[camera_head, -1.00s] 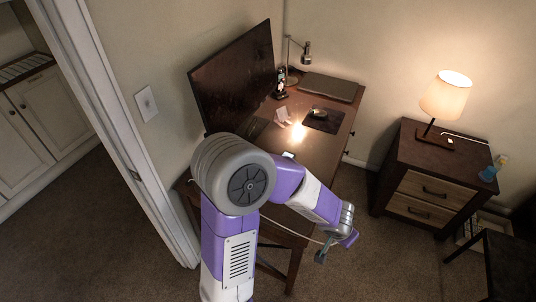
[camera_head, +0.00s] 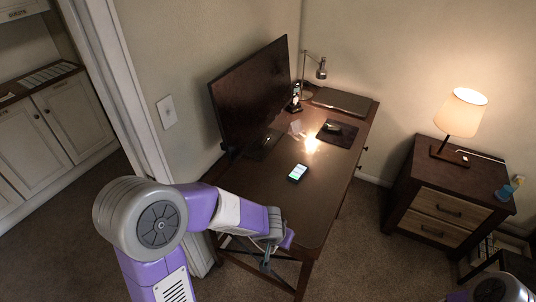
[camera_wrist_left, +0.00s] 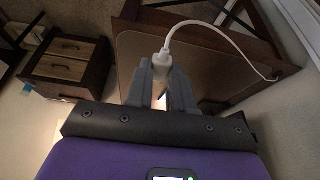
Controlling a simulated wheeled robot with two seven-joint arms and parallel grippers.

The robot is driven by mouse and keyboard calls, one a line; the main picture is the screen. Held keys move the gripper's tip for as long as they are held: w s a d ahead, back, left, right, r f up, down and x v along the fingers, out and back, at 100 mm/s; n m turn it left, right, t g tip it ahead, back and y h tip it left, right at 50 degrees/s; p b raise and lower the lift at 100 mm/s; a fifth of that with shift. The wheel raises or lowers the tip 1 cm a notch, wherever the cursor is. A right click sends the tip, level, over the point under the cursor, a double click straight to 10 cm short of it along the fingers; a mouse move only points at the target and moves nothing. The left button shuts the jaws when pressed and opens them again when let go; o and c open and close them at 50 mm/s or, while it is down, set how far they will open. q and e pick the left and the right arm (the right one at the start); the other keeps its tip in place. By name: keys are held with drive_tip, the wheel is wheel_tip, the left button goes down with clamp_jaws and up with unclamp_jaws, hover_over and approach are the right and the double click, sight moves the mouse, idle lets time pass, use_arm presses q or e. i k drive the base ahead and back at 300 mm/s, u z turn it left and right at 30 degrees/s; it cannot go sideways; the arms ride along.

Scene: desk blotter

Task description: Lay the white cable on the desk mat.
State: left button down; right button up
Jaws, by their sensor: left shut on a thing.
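My left gripper (camera_head: 267,262) is low at the near end of the desk, beside its front edge in the head view. In the left wrist view my left gripper (camera_wrist_left: 161,92) is shut on the white plug end of the white cable (camera_wrist_left: 210,27). My right gripper is out of view; only part of my right arm shows at the bottom right.
The brown desk (camera_head: 270,185) holds a large monitor (camera_head: 250,95), a lit phone (camera_head: 298,172), a desk lamp (camera_head: 321,72) and a closed laptop (camera_head: 342,101). A nightstand (camera_head: 420,180) with a lit lamp (camera_head: 461,112) stands to the right.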

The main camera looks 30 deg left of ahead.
sight(264, 189)
drive_tip(key=u, duration=0.05)
drive_tip(key=i, duration=1)
